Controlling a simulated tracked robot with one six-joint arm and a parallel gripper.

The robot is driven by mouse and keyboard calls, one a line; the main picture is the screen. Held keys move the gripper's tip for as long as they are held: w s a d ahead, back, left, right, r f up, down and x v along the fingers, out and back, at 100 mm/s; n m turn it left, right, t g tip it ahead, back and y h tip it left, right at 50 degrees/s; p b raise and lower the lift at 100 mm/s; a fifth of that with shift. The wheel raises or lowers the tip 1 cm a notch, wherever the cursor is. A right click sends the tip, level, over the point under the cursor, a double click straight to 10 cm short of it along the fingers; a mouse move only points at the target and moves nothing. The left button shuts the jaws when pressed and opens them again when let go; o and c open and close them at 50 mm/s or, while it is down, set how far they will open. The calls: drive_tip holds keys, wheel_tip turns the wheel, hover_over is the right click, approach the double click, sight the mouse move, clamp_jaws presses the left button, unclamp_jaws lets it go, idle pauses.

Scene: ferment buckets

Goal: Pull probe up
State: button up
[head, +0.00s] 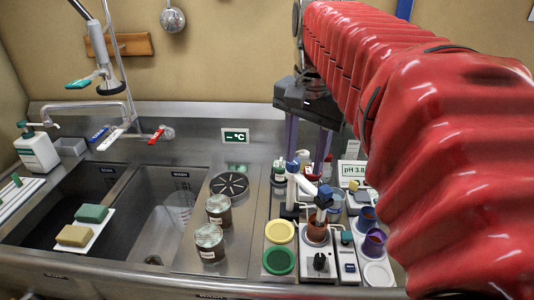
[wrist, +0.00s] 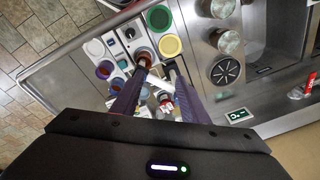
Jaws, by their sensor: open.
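A probe with a dark blue head (head: 324,196) stands at the end of a white stand arm (head: 304,185), over a reddish-brown cup (head: 316,233). Its lower end appears to go into the cup, but I cannot make out how deep. In the wrist view the brown cup (wrist: 144,55) lies near the tip of one finger. My gripper (head: 307,163) is open, with two purple fingers pointing down above and behind the stand. In the wrist view my gripper (wrist: 160,68) has nothing clearly between its fingers; the white stand arm shows below them.
Yellow (head: 279,232) and green (head: 279,260) lids lie left of the cup. Two lidded jars (head: 209,242) sit on the steel drainboard beside the sink (head: 160,215). A °C display (head: 235,136) shows a dash.

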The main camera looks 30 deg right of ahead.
sight(326, 188)
drive_tip(key=d+r+m+g, duration=0.1)
drive_tip(key=d+r+m, duration=0.2)
drive_tip(key=d, duration=0.3)
drive_tip(key=shift+s+d+r+m+y, duration=0.35)
drive_tip(key=shift+s+m, duration=0.1)
drive_tip(key=shift+m, duration=0.35)
drive_tip(key=shift+f, duration=0.15)
wheel_tip(326, 188, down, 14)
drive_tip(key=shift+r, duration=0.15)
drive_tip(key=shift+c, duration=0.5)
clamp_jaws()
